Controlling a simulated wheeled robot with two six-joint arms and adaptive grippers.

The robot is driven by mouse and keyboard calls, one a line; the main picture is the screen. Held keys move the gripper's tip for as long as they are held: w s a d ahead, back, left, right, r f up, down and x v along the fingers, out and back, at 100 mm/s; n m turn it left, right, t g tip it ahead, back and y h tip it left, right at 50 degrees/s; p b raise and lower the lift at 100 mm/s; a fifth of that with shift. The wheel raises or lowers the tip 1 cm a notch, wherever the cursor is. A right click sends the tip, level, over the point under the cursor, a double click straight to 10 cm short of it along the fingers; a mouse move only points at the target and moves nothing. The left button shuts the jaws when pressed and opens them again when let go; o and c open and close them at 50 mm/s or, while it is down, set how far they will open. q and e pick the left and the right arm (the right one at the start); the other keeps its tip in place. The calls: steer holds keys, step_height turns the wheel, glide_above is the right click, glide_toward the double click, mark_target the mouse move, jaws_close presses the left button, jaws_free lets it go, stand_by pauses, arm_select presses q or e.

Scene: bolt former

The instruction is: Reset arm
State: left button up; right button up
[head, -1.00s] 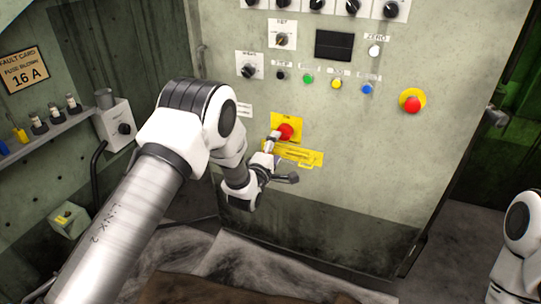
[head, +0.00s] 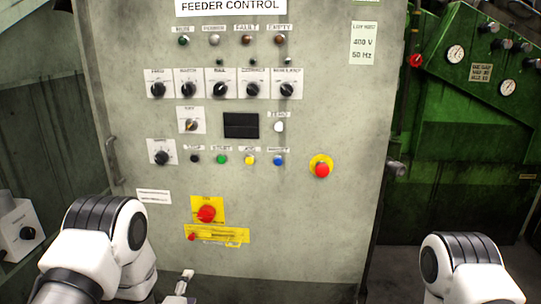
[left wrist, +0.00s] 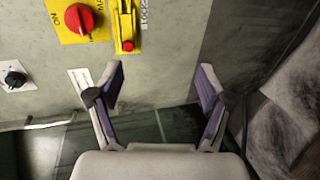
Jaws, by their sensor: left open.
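My left gripper shows in the left wrist view (left wrist: 161,85), open and empty, its two fingers wide apart. In the head view only a small part of it (head: 184,284) shows at the bottom edge, below the red rotary switch (head: 207,213) on its yellow plate. The switch also shows in the left wrist view (left wrist: 80,18). The yellow lockout strip (head: 222,235) with a small red piece lies under the switch. The gripper is apart from both. My right arm's joint shows at the lower right; its gripper is out of view.
The grey feeder control cabinet (head: 300,210) fills the middle, with knobs, a dark display (head: 241,125) and coloured buttons. A red emergency button (head: 321,168) sits at its right. A green machine with gauges (head: 470,110) stands at the right. A grey box (head: 18,232) is at the left.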

arm_select(q)
steer(key=s+f+m+g, duration=0.3)
steer(key=s+f+g, duration=0.2)
steer(key=s+f, duration=0.7)
steer(key=s+f+m+g, duration=0.2)
steer(key=s+m+g, duration=0.4)
steer(key=s, duration=0.7)
steer(key=s+f+m+g, duration=0.2)
steer(key=s+m+g, duration=0.2)
steer(key=s+m, duration=0.65)
step_height(320, 180, up, 22)
steer(key=s+n+p, duration=0.1)
steer(key=n+p, duration=0.1)
steer(key=p, duration=1.9)
steer(key=shift+s+a+f, duration=0.25)
steer(key=shift+s+a, duration=0.05)
steer(key=shift+s, duration=0.1)
